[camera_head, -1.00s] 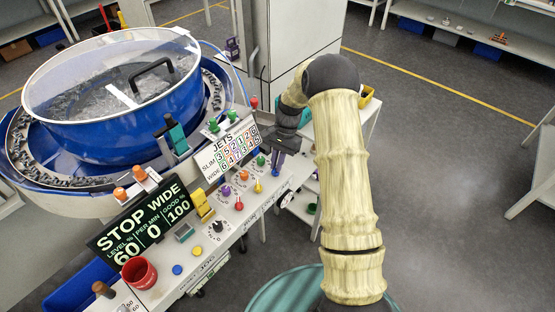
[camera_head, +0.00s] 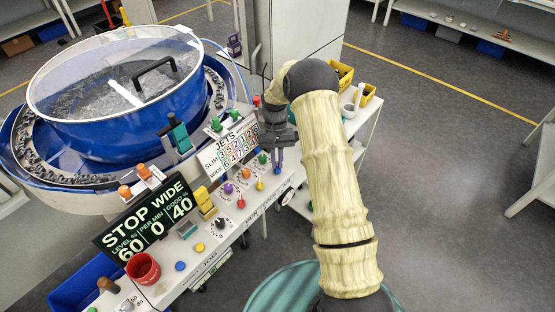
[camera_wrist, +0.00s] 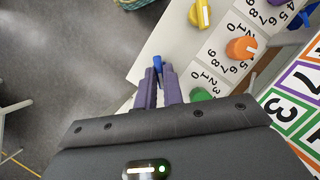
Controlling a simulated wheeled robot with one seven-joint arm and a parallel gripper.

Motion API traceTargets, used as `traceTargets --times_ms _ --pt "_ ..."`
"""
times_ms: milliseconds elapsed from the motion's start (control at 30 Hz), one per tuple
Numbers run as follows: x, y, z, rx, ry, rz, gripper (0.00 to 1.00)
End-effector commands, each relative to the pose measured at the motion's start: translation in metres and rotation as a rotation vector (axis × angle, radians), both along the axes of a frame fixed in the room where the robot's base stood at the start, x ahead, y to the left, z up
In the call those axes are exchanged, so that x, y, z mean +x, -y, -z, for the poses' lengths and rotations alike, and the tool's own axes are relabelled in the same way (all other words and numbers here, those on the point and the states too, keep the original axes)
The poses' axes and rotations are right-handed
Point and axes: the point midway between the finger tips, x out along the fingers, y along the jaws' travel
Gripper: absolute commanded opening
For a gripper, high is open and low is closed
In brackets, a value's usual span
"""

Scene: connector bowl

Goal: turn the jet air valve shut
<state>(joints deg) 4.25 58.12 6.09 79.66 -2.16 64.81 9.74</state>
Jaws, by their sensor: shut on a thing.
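A small blue handle (camera_wrist: 157,64), which I take to be the jet air valve, stands at the end of the dial panel in the wrist view. My gripper (camera_wrist: 160,73) has its purple fingers closed around it, and they hide most of it. In the head view my gripper (camera_head: 278,163) points down at the far right end of the control panel (camera_head: 226,229), just right of the JETS number board (camera_head: 230,145). The valve's body and exact angle are hidden by the fingers.
Coloured dials stand close by: green (camera_wrist: 201,95), orange (camera_wrist: 241,48) and yellow (camera_wrist: 200,13). The blue bowl feeder (camera_head: 120,115) stands left. A dark display (camera_head: 147,222) reads STOP WIDE, 60, 0, 40. A shelf with yellow bins (camera_head: 345,75) stands behind my arm. Floor at right is clear.

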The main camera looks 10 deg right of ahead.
Motion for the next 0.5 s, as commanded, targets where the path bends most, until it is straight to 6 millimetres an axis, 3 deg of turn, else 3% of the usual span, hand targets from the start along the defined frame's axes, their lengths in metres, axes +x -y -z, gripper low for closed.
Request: traceTargets --times_ms 367,400,500 --pt "0.0018 0.0002 -0.0011 0.000 0.007 -0.007 0.00" --pt "0.0018 0.0002 -0.0011 0.000 0.007 -0.007 0.15" --pt "0.0015 0.0002 -0.0009 0.000 0.006 -0.006 0.31"
